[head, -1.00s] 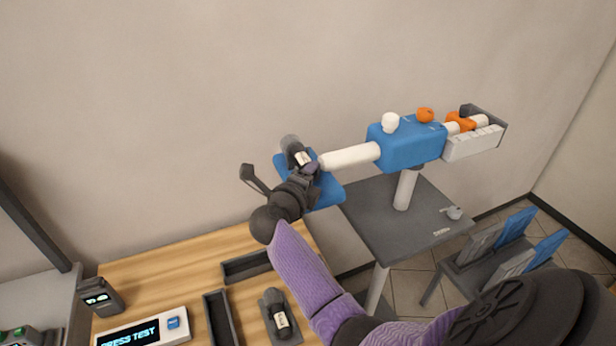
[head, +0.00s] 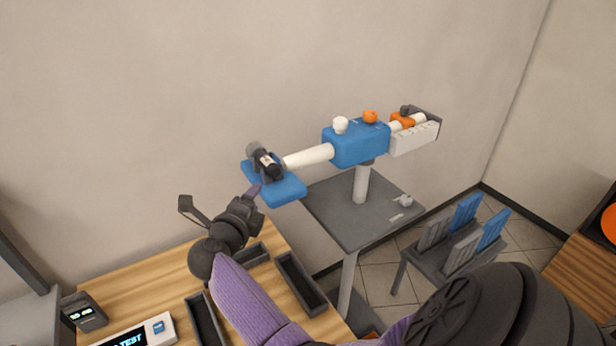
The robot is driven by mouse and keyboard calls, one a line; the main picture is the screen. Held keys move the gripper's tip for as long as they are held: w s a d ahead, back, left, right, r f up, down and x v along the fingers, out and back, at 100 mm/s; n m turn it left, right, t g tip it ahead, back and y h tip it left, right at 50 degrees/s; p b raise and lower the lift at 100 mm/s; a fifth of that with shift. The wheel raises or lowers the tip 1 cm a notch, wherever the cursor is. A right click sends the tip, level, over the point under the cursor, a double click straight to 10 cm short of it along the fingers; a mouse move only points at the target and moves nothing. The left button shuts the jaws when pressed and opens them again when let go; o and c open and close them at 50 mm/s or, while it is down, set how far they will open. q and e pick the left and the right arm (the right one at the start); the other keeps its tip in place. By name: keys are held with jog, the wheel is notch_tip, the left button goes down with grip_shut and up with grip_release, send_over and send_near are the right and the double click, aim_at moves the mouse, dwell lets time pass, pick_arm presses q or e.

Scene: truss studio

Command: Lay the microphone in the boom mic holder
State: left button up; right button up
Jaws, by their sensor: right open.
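The microphone (head: 267,163), a dark cylinder with a white label, lies on the blue holder (head: 284,191) at the left end of the boom (head: 309,156). How deeply it sits in the holder is hard to tell at this size. My right gripper (head: 254,191) is open and empty, just below and left of the microphone. It looks apart from the microphone, with its fingertips close to the holder's left edge.
A wooden table (head: 130,290) below holds a dark empty tray (head: 301,284), other trays, a display box (head: 140,334) and a small dark device (head: 84,312). The boom's post stands on a grey table (head: 335,205). A rack with blue and grey panels (head: 465,212) is at right.

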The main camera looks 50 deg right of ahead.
jog(key=s+a+f+n+t+y, duration=0.3)
jog(key=a+f+n+y, duration=0.25)
jog(key=f+n, duration=0.6)
jog(key=s+a+f+n+t+y, duration=0.4)
jog(key=a+f+n, duration=0.3)
jog(key=f+n, duration=0.45)
jog(key=s+a+f+n+g+y, duration=0.2)
jog(key=s+f+n+g+y, duration=0.15)
jog(key=s+f, duration=0.4)
jog(key=s+a+f+n+g+y, duration=0.2)
jog(key=s+f+n+g, duration=0.25)
jog(key=s, duration=0.55)
jog(key=s+d+f+n+g, duration=0.1)
jog(key=s+f+n+g, duration=0.1)
jog(key=s, duration=0.5)
jog(key=s+d+f+n+g+h, duration=0.1)
jog(key=s+f+n+g, duration=0.1)
jog(key=s, duration=0.6)
jog(key=shift+s+g, duration=0.15)
jog(key=shift+g, duration=0.45)
